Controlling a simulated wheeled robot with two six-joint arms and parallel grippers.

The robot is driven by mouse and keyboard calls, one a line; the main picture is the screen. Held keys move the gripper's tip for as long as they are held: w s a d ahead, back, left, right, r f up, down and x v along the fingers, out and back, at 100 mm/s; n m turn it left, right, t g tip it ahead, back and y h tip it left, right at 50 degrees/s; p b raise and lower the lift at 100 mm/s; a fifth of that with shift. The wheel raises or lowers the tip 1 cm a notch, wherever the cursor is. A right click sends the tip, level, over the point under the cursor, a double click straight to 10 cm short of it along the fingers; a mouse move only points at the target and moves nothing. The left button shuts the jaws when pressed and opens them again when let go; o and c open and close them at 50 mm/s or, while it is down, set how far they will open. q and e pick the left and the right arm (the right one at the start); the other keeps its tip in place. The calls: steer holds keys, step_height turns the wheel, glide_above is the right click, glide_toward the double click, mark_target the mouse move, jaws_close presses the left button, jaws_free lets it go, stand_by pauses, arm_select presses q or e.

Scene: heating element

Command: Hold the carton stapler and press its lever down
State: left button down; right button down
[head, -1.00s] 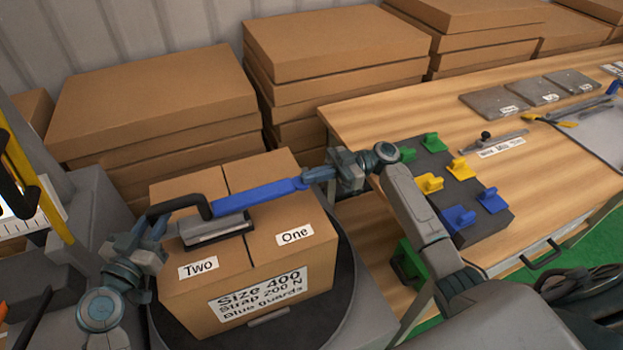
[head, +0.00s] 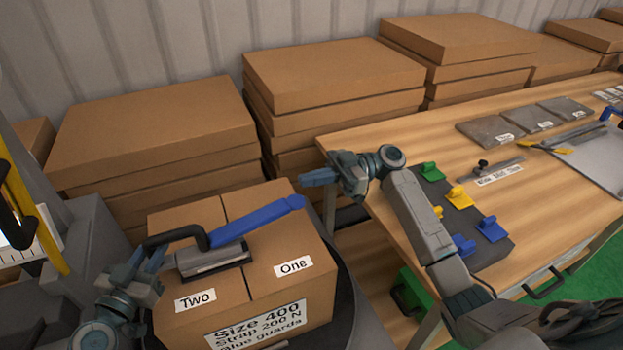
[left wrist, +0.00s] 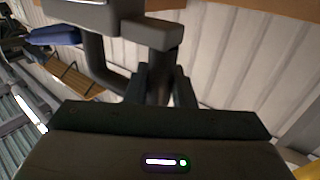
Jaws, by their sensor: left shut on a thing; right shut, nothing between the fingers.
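The carton stapler has a grey body (head: 212,259), a black looped handle (head: 176,237) and a long blue lever (head: 257,220). It sits on top of a closed cardboard carton (head: 290,248) across the middle seam, the lever slanting up to the right. My left gripper (head: 154,252) is shut on the black handle at the stapler's left end; in the left wrist view the fingers close around the dark handle bar (left wrist: 158,88). My right gripper (head: 312,178) is shut and empty, above and beyond the lever's tip, apart from it.
The carton stands on a dark round turntable (head: 349,300). A wooden table (head: 395,150) at the right bears a dark block with coloured clips (head: 460,198), grey plates (head: 490,128) and tools. Stacked flat cartons (head: 340,75) stand behind. A yellow post (head: 40,215) is at the left.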

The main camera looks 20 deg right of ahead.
arm_select(q)
steer(key=c, duration=1.1)
jaws_free()
steer(key=shift+c, duration=0.2)
